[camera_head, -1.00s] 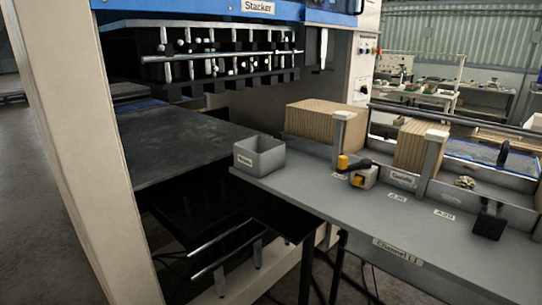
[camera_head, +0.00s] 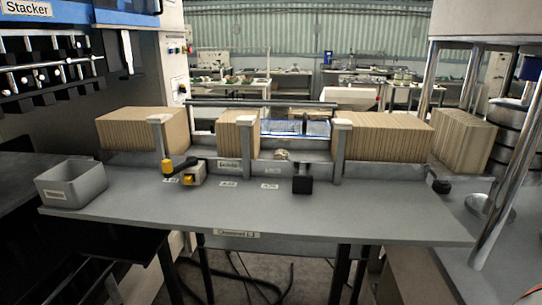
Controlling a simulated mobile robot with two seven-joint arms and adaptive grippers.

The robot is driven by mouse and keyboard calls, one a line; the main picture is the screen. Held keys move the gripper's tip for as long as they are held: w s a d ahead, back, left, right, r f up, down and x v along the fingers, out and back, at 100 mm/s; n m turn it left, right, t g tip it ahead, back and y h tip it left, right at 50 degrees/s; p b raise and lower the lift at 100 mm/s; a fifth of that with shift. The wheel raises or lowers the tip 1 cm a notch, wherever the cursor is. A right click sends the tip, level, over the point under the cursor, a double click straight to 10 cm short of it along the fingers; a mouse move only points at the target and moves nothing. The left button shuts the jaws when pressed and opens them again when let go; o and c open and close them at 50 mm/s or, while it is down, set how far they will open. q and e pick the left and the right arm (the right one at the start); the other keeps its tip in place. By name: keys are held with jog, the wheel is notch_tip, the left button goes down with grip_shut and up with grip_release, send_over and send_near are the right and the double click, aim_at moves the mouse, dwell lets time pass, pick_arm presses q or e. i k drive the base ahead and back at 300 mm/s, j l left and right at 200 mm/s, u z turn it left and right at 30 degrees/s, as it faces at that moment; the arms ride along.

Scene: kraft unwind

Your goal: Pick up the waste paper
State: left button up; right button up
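A small crumpled tan piece, which looks like the waste paper (camera_head: 282,155), lies in the channel behind the front rail, between two brown stacks. It is small and its shape is hard to make out. A grey open bin (camera_head: 72,186) with a label on its front stands at the left end of the grey table (camera_head: 330,218). I cannot see clearly into the bottom of the bin. Neither of my grippers shows in the head view.
Brown kraft stacks (camera_head: 382,137) stand along the back of the table between grey posts (camera_head: 340,150). A yellow-and-black device (camera_head: 193,173) and a black block (camera_head: 302,180) sit at the rail. The stacker machine (camera_head: 60,80) is at left, metal columns (camera_head: 506,170) at right. The table's front is clear.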

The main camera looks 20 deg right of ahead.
aim_at(280, 154)
jog(key=i+l, duration=0.15)
jog(key=i, duration=0.25)
jog(key=i+l, duration=0.15)
jog(key=i, duration=0.3)
jog(key=z, duration=0.05)
